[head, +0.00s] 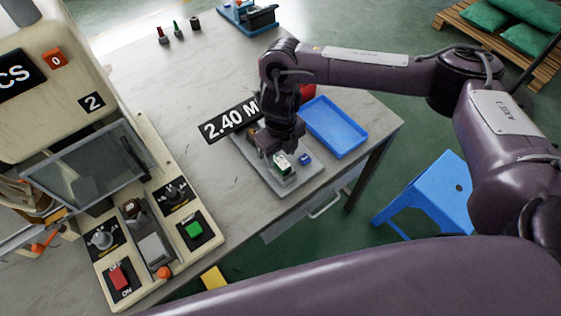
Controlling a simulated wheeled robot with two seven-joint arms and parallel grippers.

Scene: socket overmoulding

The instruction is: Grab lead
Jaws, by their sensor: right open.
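My right gripper (281,155) points down over a grey plate (292,192) on the table. It is open, close above a small white and green piece (283,166) on the plate. The arm and gripper partly cover the plate, and I cannot tell whether the fingers touch the piece. A small blue piece (305,159) sits on the plate just right of the gripper. I cannot make out a lead clearly; the part under the gripper is small and partly hidden. My left gripper is not in view.
A blue tray (336,126) lies right of the plate, with a red object (307,92) behind it. A black 2.40 M sign (230,119) stands at left. A beige machine (196,231) with buttons fills the left. A blue stool (426,196) stands on the floor.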

